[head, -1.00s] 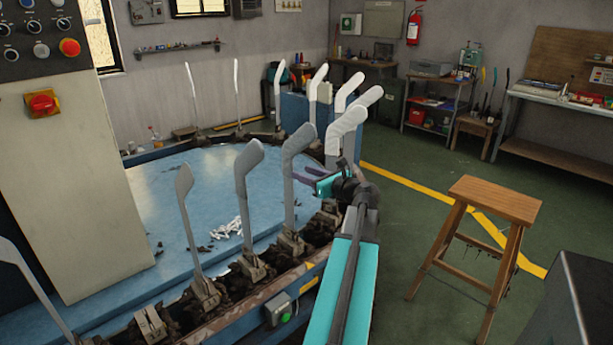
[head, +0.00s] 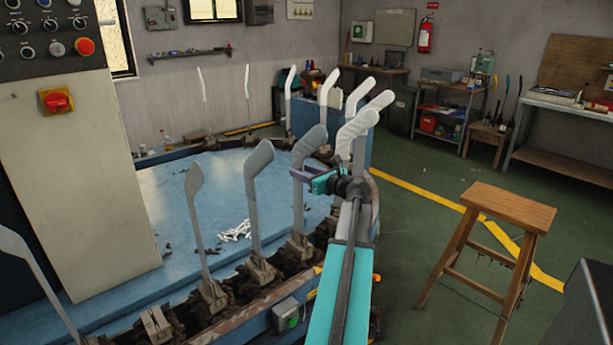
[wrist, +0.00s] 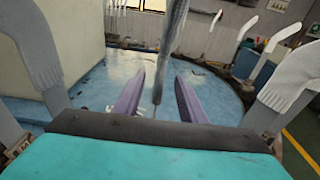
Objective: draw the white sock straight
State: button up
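A white sock (head: 355,128) with wrinkled ribs covers an upright foot-shaped board just behind and right of my gripper; a white ribbed sock also shows at the right of the wrist view (wrist: 290,82). My gripper (head: 298,173) is open, its two purple fingers (wrist: 160,78) apart. A dark grey sock on a board (head: 310,142) stands at the fingers; in the wrist view a narrow grey strip (wrist: 172,45) appears edge-on in the gap. I cannot tell whether the fingers are around it or only in front of it, or whether they touch it.
More grey boards (head: 255,170) stand along the near rim, with several pale ones behind. The blue carousel table (head: 190,200) holds scattered white scraps (head: 235,232). A control cabinet (head: 75,180) stands left.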

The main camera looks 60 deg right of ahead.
jog(key=shift+x, duration=0.8)
grip_shut()
jog(key=shift+f, duration=0.2)
dwell(0.8)
grip_release()
jog(key=shift+r, duration=0.1)
jog(key=shift+s, duration=0.1)
